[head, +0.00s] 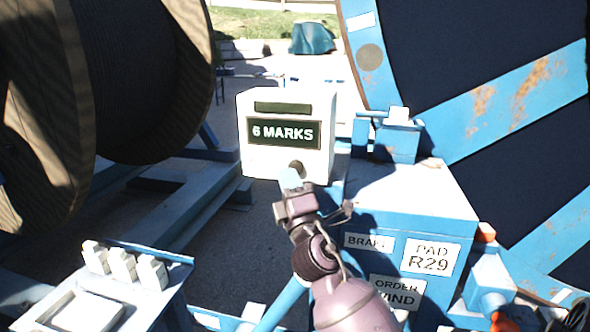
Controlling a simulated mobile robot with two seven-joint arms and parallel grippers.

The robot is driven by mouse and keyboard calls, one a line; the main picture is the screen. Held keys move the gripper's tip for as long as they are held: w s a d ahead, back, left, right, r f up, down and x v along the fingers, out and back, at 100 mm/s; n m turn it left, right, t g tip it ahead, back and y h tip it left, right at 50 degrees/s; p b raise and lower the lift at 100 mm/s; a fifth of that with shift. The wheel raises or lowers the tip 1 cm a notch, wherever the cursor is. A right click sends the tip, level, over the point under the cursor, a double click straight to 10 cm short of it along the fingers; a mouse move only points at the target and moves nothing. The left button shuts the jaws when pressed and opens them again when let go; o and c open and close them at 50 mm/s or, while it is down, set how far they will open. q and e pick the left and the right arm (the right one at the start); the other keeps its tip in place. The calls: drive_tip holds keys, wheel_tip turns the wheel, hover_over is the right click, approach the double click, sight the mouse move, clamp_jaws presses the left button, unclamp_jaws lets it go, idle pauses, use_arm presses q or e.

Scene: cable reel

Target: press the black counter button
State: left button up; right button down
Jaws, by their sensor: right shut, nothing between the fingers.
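The white counter box (255,157) stands in the middle of the head view, with a dark panel reading "6 MARKS" (283,132). The black counter button (296,167) is a small dark round shape low on its front face. My right gripper (291,182) comes up from below with its fingers shut and empty. Its tips are just below the button in the picture and may hide part of its lower edge. I cannot tell whether they touch it. My left gripper is not in view.
A large cable drum (140,75) stands at left and a big blue reel (465,135) at right. A blue cabinet (420,195) with labels is right of my gripper. A panel with several white switches (122,264) is at lower left.

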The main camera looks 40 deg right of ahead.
drive_tip(key=shift+w+d, duration=0.1)
idle(0.7)
drive_tip(key=shift+w+d, duration=0.2)
drive_tip(key=shift+d, duration=0.05)
drive_tip(key=shift+w+d, duration=0.4)
drive_tip(key=shift+d, duration=0.05)
idle(1.2)
drive_tip(key=shift+s+a, duration=0.7)
drive_tip(key=shift+a, duration=0.1)
idle(0.4)
drive_tip(key=s+a, duration=0.3)
drive_tip(key=shift+s+a, duration=0.15)
drive_tip(key=shift+a, duration=0.25)
drive_tip(key=shift+f, duration=0.1)
idle(0.8)
